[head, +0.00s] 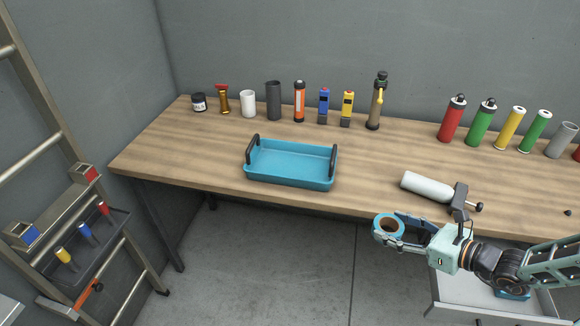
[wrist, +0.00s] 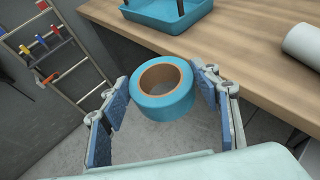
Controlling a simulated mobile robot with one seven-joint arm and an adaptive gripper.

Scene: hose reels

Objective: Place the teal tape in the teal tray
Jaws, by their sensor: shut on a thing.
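The teal tape (head: 389,226) is a roll with a tan cardboard core. My gripper (head: 392,232) is shut on it and holds it out in front of the table's front edge, over the floor. In the wrist view the teal tape (wrist: 163,89) sits between the two finger pads of my gripper (wrist: 163,98). The teal tray (head: 290,164) is shallow with dark handles at its two ends. It stands empty on the table, to the left of and beyond my gripper. Part of the teal tray (wrist: 180,21) also shows at the top of the wrist view.
A white cylinder (head: 427,187) lies on the wooden table (head: 210,160) near the front edge, right of the tray. Several bottles and tools line the back. A ladder (head: 60,150) stands at the left. An open drawer (head: 470,300) is under my arm. Table around the tray is clear.

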